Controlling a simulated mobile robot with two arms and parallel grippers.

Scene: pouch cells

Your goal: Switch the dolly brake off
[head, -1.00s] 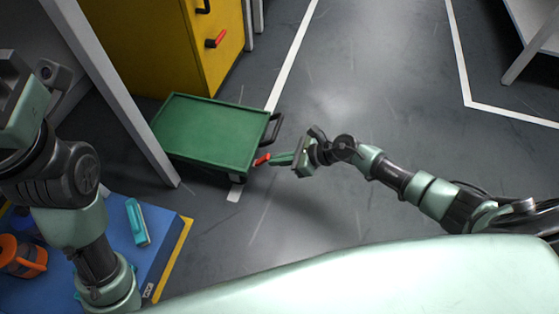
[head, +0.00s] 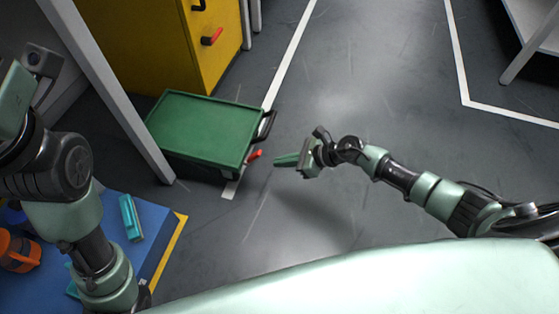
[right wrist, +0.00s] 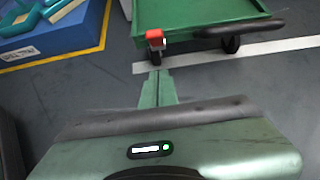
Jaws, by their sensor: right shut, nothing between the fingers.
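The green dolly (head: 205,128) stands on the floor left of centre in the head view. Its red brake lever (head: 254,155) sticks out low at the dolly's near right corner. In the right wrist view the red lever end (right wrist: 155,36) is just beyond the fingertips. My right gripper (head: 276,161) is shut and empty, its fingers pointing at the lever with a small gap between. Its fingers also show together in the right wrist view (right wrist: 157,72). My left gripper (head: 14,98) is at the left edge of the head view, cut off, with its fingers not visible.
A black push handle (head: 265,126) is on the dolly's right side. A yellow cabinet (head: 165,45) with a red-handled latch stands behind it, and a grey post (head: 118,100) is at its left. A blue surface (head: 155,215) holds a teal item (head: 131,218). Floor to the right is clear.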

